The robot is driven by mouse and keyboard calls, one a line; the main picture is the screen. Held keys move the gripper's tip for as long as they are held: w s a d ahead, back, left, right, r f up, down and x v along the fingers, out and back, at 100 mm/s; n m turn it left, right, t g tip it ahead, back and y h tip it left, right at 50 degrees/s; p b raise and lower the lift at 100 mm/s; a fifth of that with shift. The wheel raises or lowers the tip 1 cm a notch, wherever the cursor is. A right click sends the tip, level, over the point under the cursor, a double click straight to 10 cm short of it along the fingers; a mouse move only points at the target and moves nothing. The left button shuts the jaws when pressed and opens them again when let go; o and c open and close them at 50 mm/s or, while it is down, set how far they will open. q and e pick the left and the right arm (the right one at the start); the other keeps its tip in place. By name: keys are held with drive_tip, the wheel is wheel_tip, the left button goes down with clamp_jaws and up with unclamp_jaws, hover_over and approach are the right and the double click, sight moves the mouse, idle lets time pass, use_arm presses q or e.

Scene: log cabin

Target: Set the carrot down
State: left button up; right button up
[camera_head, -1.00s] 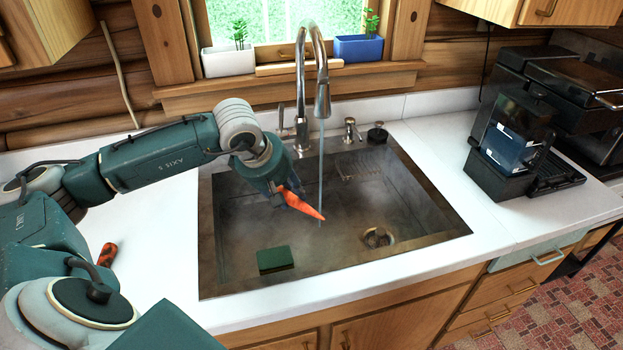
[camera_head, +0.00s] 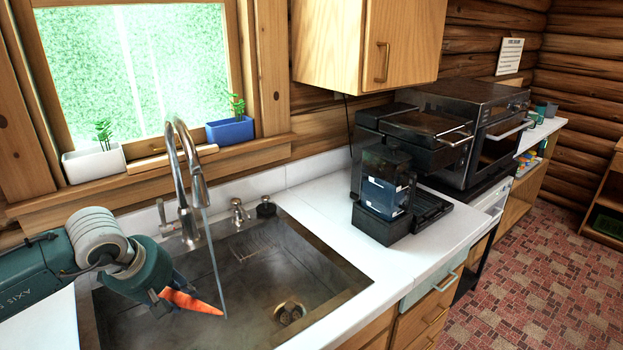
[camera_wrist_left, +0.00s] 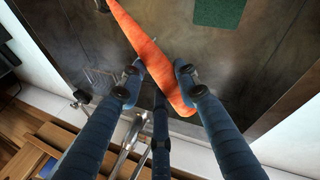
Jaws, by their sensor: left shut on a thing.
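An orange carrot (camera_head: 190,301) is held by my left gripper (camera_head: 163,300) over the left part of the sink (camera_head: 326,267). Its thin tip points right, close to the stream of running water. In the left wrist view the carrot (camera_wrist_left: 150,55) lies slantwise between the fingers of my left gripper (camera_wrist_left: 156,78), which are shut on it. The sink floor is below the carrot. My right gripper is not in view.
The faucet (camera_head: 182,190) stands behind the sink with water running. White counter (camera_head: 335,200) lies clear right of the sink, before a black coffee machine (camera_head: 385,195). A green sponge (camera_wrist_left: 219,12) shows in the wrist view.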

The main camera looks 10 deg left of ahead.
use_arm(q)
drive_tip(key=s+d+m+g+h, duration=0.2)
drive_tip(key=s+d+m, duration=0.4)
drive_tip(key=d+m, duration=0.2)
drive_tip(key=s+d+r+m+g+h, duration=0.1)
drive_tip(key=s+d+m+g+h, duration=0.1)
drive_tip(key=s+d+m, duration=0.5)
drive_tip(key=d+m+h, duration=0.1)
drive_tip(key=d, duration=0.3)
drive_tip(key=shift+s+d+m+g, duration=0.15)
drive_tip(key=shift+d+m+g, duration=0.15)
drive_tip(key=shift+g, duration=0.1)
